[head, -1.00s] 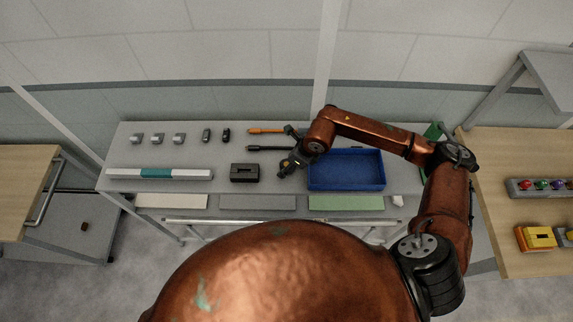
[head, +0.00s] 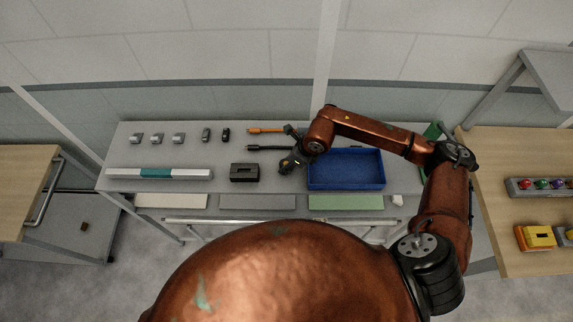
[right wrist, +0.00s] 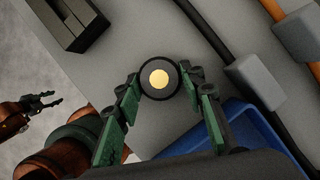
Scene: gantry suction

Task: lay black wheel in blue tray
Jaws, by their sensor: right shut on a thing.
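The black wheel (right wrist: 146,88) with a yellow hub is between the fingertips of my right gripper (right wrist: 160,79) in the right wrist view. The green-padded fingers are shut on its sides. In the head view my right gripper (head: 289,164) is low over the bench, just left of the blue tray, and mostly hides the wheel. The blue tray (head: 346,184) looks empty; its edge also shows in the right wrist view (right wrist: 262,133). My left gripper (right wrist: 45,102) shows small at the left of the right wrist view, its fingers apart and empty.
A black slotted block (head: 244,173) stands left of my right gripper. Orange (head: 266,130) and black (head: 268,148) handled tools lie behind it. Several small parts and a white-teal bar (head: 159,174) lie farther left. The bench (head: 218,155) is clear between them.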

